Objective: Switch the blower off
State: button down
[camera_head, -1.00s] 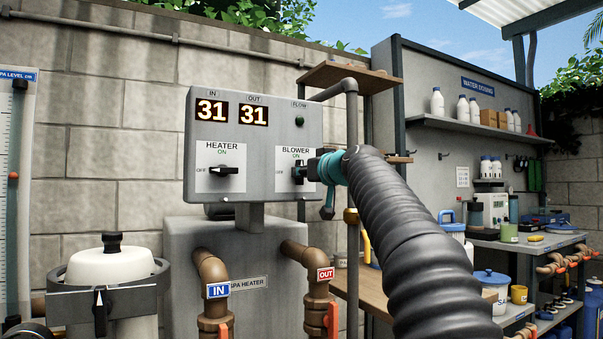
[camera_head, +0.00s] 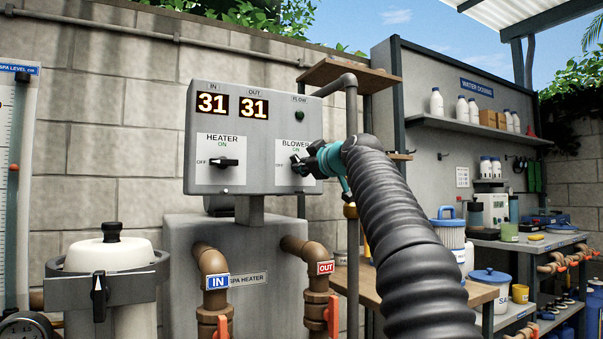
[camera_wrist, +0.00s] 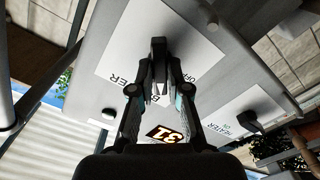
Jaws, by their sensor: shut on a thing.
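The blower switch (camera_head: 301,165) is a black knob on a white label at the right of the grey control box (camera_head: 255,180). Its "ON" mark shows above it. In the wrist view the knob (camera_wrist: 158,48) sits between the fingertips (camera_wrist: 158,72), over the white label.
The heater knob (camera_head: 224,163) is on the same box to the left, its handle level beside "OFF". The displays (camera_head: 233,105) read 31 and 31. Brown pipes (camera_head: 212,265) with orange valve handles stand below. A wooden shelf (camera_head: 345,75) juts out at the upper right.

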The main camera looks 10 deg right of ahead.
jog(key=n, duration=0.5)
jog(key=shift+f+b, duration=0.1)
jog(key=shift+b, duration=0.3)
jog(key=n, duration=0.6)
jog(key=c, duration=1)
grip_release()
jog(key=shift+c, duration=0.2)
jog(key=shift+b, duration=0.3)
jog(key=b+v, duration=0.4)
jog(key=v, duration=0.3)
